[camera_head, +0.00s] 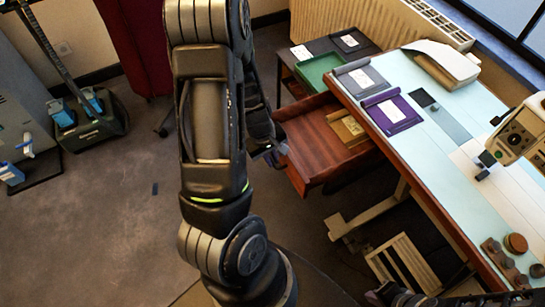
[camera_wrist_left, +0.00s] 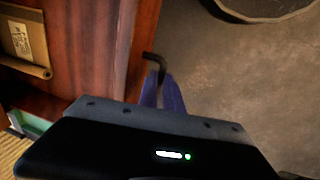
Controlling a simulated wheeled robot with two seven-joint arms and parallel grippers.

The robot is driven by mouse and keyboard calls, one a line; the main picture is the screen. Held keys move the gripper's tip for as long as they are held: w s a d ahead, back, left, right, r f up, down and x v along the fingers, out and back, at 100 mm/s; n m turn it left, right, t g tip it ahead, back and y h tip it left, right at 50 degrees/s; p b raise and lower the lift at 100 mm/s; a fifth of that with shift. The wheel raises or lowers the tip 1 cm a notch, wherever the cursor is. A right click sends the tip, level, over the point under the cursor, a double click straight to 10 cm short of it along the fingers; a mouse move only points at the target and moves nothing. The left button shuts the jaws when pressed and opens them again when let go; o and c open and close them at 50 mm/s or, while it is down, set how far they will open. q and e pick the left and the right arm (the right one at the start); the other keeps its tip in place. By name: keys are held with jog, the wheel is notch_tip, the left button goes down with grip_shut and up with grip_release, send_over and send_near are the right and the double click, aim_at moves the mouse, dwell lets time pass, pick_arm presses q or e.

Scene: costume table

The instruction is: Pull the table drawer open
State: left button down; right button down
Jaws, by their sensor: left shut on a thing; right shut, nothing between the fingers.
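The table drawer (camera_head: 318,150) is reddish wood and stands pulled well out from the left side of the table (camera_head: 440,205). A tan package with a white label (camera_head: 347,128) lies inside; it also shows in the left wrist view (camera_wrist_left: 25,40). My left gripper (camera_head: 270,152) is at the drawer's front. In the left wrist view its bluish fingers (camera_wrist_left: 162,92) are shut on the black handle (camera_wrist_left: 155,62) beside the drawer's wooden front (camera_wrist_left: 100,50). My arm hides part of the handle in the head view. My right gripper (camera_head: 388,294) is at the bottom edge, partly cut off, shut and empty.
On the tabletop lie a grey pouch (camera_head: 361,80), a purple pouch (camera_head: 392,111) and a white machine (camera_head: 522,130). A green tray (camera_head: 319,72) is on a dark side table behind the drawer. A slatted wooden chair (camera_head: 400,262) stands below the table.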

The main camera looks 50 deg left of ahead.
pick_arm(q)
jog(key=c, duration=1.8)
grip_release()
jog(key=shift+r, duration=0.1)
jog(key=r+p, duration=0.1)
jog(key=r, duration=0.1)
jog(key=s+r+p, duration=0.1)
jog(key=r, duration=0.2)
jog(key=r+p, duration=0.2)
jog(key=shift+s+a+r, duration=0.2)
jog(key=shift+r, duration=0.05)
